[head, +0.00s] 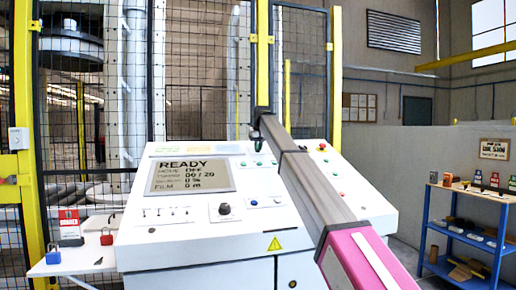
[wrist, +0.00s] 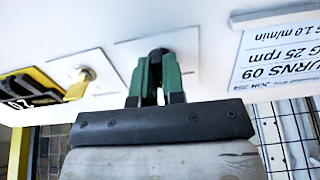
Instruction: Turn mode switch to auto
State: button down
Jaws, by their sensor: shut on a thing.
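My gripper (wrist: 158,72), with green fingers, is shut on a small black knob (wrist: 157,52) on a pale plate (wrist: 180,47) of the white console face in the wrist view. The knob's pointer direction and the plate's lettering cannot be read. In the head view my gripper (head: 257,143) is at the console's upper edge, and the held knob is hidden there. The console (head: 190,248) has a screen (head: 190,176) reading READY, with a mode line that appears to say OFF.
A printed card (wrist: 282,52) is on the other side. Another black knob (head: 224,209) is on the console front. Padlocks, one red (head: 107,237), lie on the left shelf. A mesh fence stands behind.

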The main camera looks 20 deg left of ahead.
jog(key=m, duration=0.4)
jog(key=shift+m, duration=2.1)
jog(key=c, duration=1.2)
grip_release()
jog(key=v, duration=1.1)
jog(key=shift+d+f, duration=0.1)
jog(key=shift+f, duration=0.05)
